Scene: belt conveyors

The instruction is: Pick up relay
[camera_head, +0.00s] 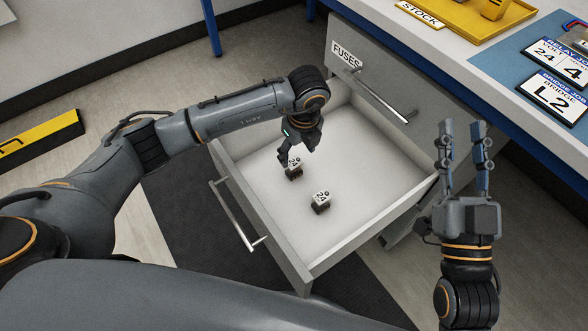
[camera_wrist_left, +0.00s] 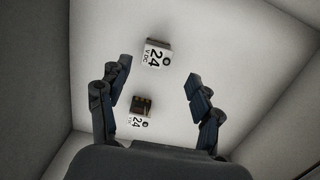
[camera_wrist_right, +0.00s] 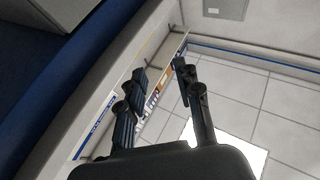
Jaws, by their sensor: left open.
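Two small dark relays with white tops marked 24 lie in the open drawer (camera_head: 365,197). One relay (camera_head: 293,170) is just below my left gripper (camera_head: 287,148); the other relay (camera_head: 320,203) lies nearer the drawer's front right. In the left wrist view my left gripper (camera_wrist_left: 159,74) is open and empty. One relay (camera_wrist_left: 139,108) shows between the fingers, close to the left one; the other relay (camera_wrist_left: 157,53) shows beyond the fingertips. My right gripper (camera_head: 462,127) is open and empty, to the right of the drawer; its parted fingers also show in the right wrist view (camera_wrist_right: 159,68).
A closed drawer front labelled FUSES (camera_head: 347,56) stands behind the open drawer. A workbench (camera_head: 432,50) at upper right carries a yellow tray (camera_head: 470,30) and number plates (camera_head: 553,95).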

